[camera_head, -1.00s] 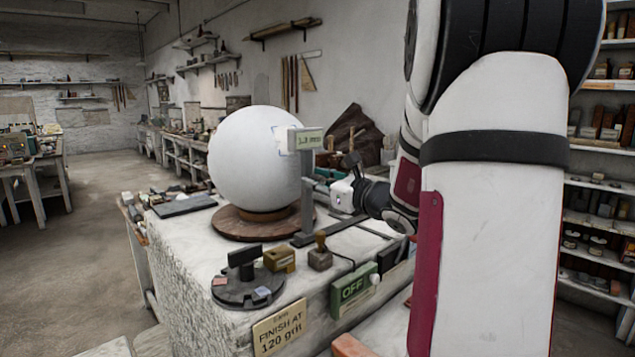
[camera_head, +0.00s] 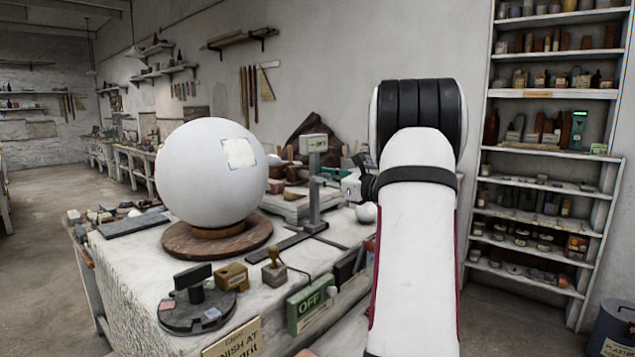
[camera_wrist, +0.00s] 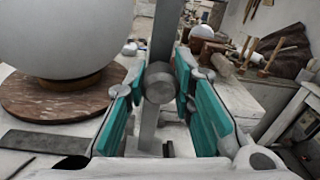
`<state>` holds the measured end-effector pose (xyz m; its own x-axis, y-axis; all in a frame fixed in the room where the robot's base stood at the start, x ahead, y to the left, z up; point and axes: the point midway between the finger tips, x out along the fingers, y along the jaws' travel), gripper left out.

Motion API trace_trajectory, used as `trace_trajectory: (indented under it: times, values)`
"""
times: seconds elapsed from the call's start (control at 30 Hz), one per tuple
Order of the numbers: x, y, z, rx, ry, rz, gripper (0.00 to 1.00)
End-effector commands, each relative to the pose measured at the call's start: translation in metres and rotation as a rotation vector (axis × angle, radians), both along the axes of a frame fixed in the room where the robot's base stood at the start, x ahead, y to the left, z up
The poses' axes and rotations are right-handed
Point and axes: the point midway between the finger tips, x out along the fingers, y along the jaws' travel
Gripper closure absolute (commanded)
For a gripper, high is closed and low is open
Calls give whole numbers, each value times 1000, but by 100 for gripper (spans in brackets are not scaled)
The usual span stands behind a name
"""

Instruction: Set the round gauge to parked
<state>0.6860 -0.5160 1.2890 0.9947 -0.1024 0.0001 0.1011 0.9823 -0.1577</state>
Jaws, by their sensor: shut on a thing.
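The round gauge (camera_head: 314,190) is a grey upright post with a small display box (camera_head: 313,144) on top. It stands on a dark rail (camera_head: 285,242), apart from and to the right of the large white sphere (camera_head: 205,172). The display text is too small to read surely. My gripper (camera_head: 348,186) is at the post's right side. In the wrist view, the teal pads of my gripper (camera_wrist: 160,85) stand on both sides of the gauge's round knob (camera_wrist: 159,82) and are shut on it. The exact contact is partly hidden.
The sphere rests on a brown round turntable (camera_head: 180,240). A dark disc with a block (camera_head: 195,315), a brass block (camera_head: 232,277), a wooden-handled stamp (camera_head: 274,272) and a green OFF box (camera_head: 311,300) line the bench front. Shelves (camera_head: 550,150) stand at right.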

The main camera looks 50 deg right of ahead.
Motion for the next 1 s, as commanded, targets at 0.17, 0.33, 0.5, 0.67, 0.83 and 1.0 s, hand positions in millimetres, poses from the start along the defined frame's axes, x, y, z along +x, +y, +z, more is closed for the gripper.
trace_trajectory:
  times: [0.17,0.33,0.5,0.67,0.83,1.0]
  values:
    - [-1,-5,0,2,0,-5,100]
    - [-1,-6,0,2,-1,-9,100]
    - [-2,-6,0,1,-1,-10,59]
    - [-1,-5,0,1,0,-6,55]
    - [-2,-4,0,1,0,-4,55]
    - [-17,-3,0,1,1,-6,55]
